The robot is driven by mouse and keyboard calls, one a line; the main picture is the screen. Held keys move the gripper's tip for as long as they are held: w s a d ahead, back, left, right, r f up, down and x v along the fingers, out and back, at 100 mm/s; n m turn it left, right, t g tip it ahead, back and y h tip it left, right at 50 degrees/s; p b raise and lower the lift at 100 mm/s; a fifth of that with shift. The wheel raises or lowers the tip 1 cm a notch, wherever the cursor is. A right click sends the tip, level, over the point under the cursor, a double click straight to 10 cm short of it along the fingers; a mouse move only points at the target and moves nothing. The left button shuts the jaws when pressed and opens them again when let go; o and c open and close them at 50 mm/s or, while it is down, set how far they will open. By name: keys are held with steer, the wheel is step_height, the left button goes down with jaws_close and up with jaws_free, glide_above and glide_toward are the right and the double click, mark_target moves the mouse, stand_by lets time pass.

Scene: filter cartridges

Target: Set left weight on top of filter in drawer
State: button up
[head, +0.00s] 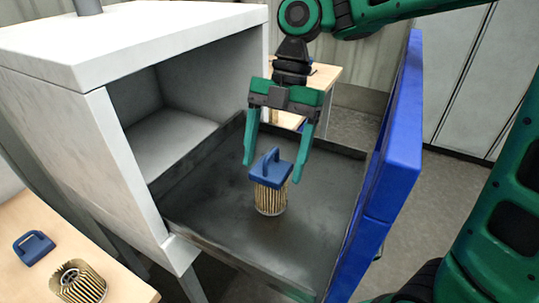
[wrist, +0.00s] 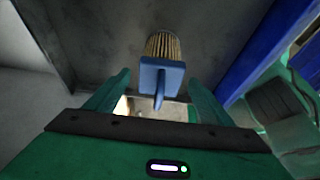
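A pleated tan filter (head: 270,199) stands upright in the open dark drawer (head: 215,190). A blue weight (head: 270,168) with a loop handle sits on top of this filter. In the wrist view the weight (wrist: 161,76) covers the near end of the filter (wrist: 163,45). My gripper (head: 273,170) is open, with one green finger on each side of the weight's handle. Both fingers look apart from the weight. In the wrist view my gripper (wrist: 160,85) also shows its fingers spread and nothing held between them.
A second blue weight (head: 34,247) and another pleated filter (head: 78,283) are on the wooden table (head: 25,217) at the lower left. The drawer's blue front (head: 394,140) rises at the right. The white cabinet (head: 120,150) stands at the left. Drawer floor around the filter is bare.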

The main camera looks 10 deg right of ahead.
steer(key=v, duration=0.7)
stand_by(0.7)
steer(key=shift+w+r, duration=0.15)
